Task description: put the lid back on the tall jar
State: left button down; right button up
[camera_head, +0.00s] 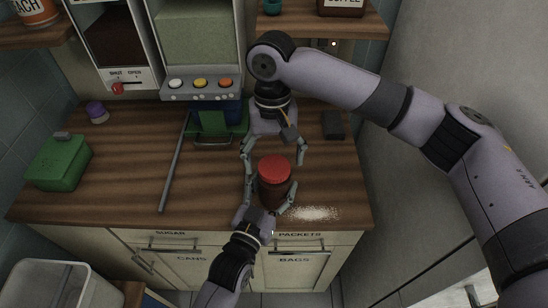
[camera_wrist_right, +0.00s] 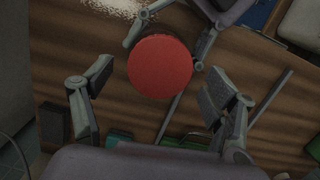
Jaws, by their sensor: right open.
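The tall jar (camera_head: 272,193) is dark and stands upright near the counter's front edge. A round red lid (camera_head: 274,168) covers its top; I cannot tell whether it is fully seated. The lid shows as a red disc in the right wrist view (camera_wrist_right: 160,66). My left gripper (camera_head: 268,194) reaches in from the front and is closed around the jar's sides. My right gripper (camera_head: 273,160) is open above and behind the lid, its fingers spread wide on either side and apart from it. In the wrist view its fingers (camera_wrist_right: 150,92) flank the disc.
White grains (camera_head: 314,214) lie spilled right of the jar. A grey rod (camera_head: 175,160) lies to its left, with a green box (camera_head: 60,163) farther left. A dark block (camera_head: 333,125) lies behind right. A dispenser with buttons (camera_head: 201,85) stands at the back.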

jog(key=shift+r, duration=2)
jog(key=n, duration=0.6)
jog(key=shift+r, duration=0.3)
jog(key=n, duration=0.6)
jog(key=shift+s+r+t, duration=0.1)
jog(key=shift+r+t, duration=0.2)
jog(key=n, duration=0.4)
jog(key=shift+r, duration=0.2)
jog(key=n, duration=0.6)
jog(key=shift+s+r, duration=0.1)
jog(key=shift+r, duration=0.2)
jog(key=n, duration=0.4)
jog(key=shift+r+t, duration=0.25)
jog(key=shift+t, duration=0.05)
jog(key=n, duration=0.4)
jog(key=shift+r, duration=0.2)
